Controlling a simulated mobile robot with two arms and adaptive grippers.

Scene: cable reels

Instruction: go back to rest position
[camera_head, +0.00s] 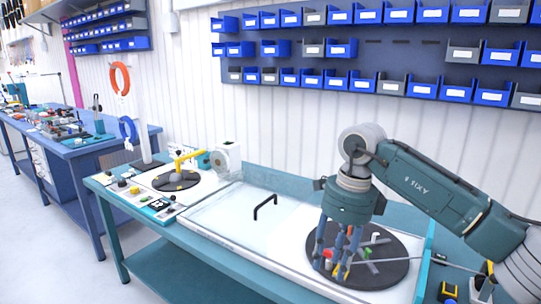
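My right arm comes in from the right edge. Its gripper (337,262) points down over the right black disc (388,272) on the teal workbench. The blue fingers are low over the left part of the disc, near small red and green parts. Whether the fingers touch anything or hold something cannot be made out. A light cross-shaped piece (374,243) shows on the disc behind the fingers. My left gripper is not in view.
A clear cover with a black handle (265,206) lies left of the gripper. Farther left is another black disc (176,181) with a yellow arm (188,159). Blue bins (432,14) line the wall above. A blue bench (75,148) stands at the left.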

